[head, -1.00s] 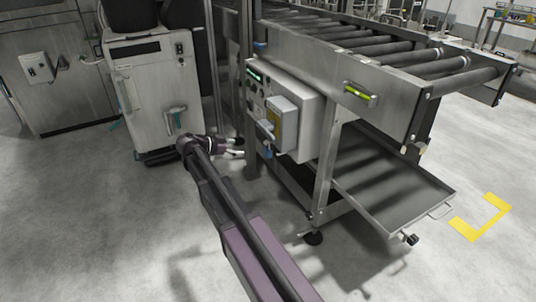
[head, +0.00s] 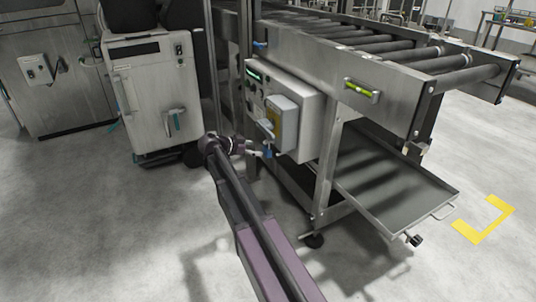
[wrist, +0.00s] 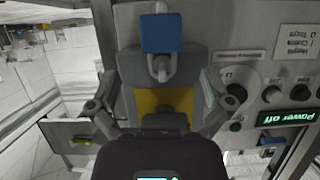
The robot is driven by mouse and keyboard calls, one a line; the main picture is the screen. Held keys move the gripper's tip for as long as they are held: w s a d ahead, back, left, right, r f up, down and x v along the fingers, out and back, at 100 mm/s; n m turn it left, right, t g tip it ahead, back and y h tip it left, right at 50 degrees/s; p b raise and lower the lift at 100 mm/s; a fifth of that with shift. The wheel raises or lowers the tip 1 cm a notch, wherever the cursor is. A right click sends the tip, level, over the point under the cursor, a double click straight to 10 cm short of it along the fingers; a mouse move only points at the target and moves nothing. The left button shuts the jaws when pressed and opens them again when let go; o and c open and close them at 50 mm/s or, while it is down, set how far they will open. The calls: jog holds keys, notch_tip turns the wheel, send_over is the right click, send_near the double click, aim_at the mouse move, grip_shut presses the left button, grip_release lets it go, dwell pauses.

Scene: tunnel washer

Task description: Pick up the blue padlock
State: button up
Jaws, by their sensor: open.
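The blue padlock (head: 267,153) hangs below the grey isolator box with a yellow plate on the side of the control cabinet. In the wrist view, which is upside down, the padlock (wrist: 161,33) is near the top centre, with its grey shackle towards the box. My gripper (head: 251,150) is just left of the padlock in the head view. In the wrist view my gripper (wrist: 158,76) is open, its fingers apart on either side of the box and shackle. Nothing is between the fingertips that I can tell is touched.
The control cabinet (head: 308,125) carries knobs and a lit "Power off" display (wrist: 289,117). The roller conveyor (head: 385,75) is above right, with a drip tray (head: 425,213) beneath. A steel machine (head: 155,90) stands at left. The floor in front is clear.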

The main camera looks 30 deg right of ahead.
aim_at(265, 148)
jog(key=shift+d+f, duration=0.1)
jog(key=shift+d, duration=0.1)
jog(key=shift+f+b+x, duration=0.2)
jog(key=shift+b+x, duration=0.7)
jog(key=shift+x, duration=0.95)
jog(key=shift+w+d+f, duration=0.15)
jog(key=shift+d, duration=0.5)
jog(key=c, duration=1.3)
jog(key=shift+r+p, duration=0.8)
jog(key=shift+r, duration=0.2)
jog(key=a, duration=1.2)
jog(key=s+a, duration=0.1)
jog(key=a, duration=0.5)
jog(key=shift+f, duration=0.25)
